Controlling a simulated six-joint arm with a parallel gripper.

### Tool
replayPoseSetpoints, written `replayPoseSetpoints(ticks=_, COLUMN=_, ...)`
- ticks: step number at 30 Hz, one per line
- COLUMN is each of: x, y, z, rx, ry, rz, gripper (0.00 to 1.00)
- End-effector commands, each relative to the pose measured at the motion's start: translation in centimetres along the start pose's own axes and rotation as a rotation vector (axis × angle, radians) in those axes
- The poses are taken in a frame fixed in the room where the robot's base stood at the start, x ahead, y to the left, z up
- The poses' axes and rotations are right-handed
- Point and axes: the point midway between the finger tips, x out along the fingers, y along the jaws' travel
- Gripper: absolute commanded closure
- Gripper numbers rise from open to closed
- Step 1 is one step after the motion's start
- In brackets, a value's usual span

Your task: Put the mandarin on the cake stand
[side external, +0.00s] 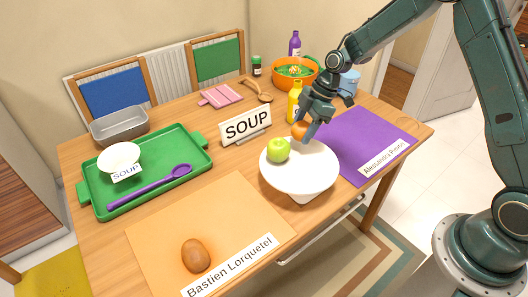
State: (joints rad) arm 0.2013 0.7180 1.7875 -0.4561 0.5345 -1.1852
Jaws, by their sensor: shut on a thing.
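The mandarin (299,130) is a small orange fruit at the back edge of the cake stand, partly hidden behind my gripper's finger. My gripper (304,136) is shut on it, pointing down from the upper right. I cannot tell whether the mandarin touches the stand or is held above it. The white cake stand (305,177) has a round top and stands near the table's front right. A green apple (278,150) sits on its left part.
A purple mat (355,150) with a name card lies right of the stand. A SOUP sign (246,126), a yellow bottle (294,100) and an orange pot (281,81) stand behind. A green tray (160,160) is left. A brown potato-like item (195,255) lies on the orange mat (165,228).

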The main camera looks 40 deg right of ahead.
Motion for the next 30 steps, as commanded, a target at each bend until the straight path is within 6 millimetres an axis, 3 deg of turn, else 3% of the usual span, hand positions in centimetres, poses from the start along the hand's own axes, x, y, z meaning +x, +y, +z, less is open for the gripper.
replayPoseSetpoints(ticks=7, x=2.5, y=0.0, z=1.0, rx=0.0, ry=0.001, rz=-0.002, gripper=0.7)
replayPoseSetpoints(ticks=22, x=3.1, y=0.0, z=1.2, rx=0.0, ry=0.001, rz=-0.001, gripper=0.7)
replayPoseSetpoints(ticks=23, x=3.0, y=0.0, z=1.2, rx=-0.001, ry=0.001, rz=0.0, gripper=0.4)
replayPoseSetpoints(ticks=25, x=3.0, y=0.0, z=1.2, rx=-0.001, ry=0.0, rz=0.0, gripper=0.27)
replayPoseSetpoints(ticks=30, x=3.0, y=0.0, z=1.2, rx=-0.001, ry=0.0, rz=0.0, gripper=0.24)
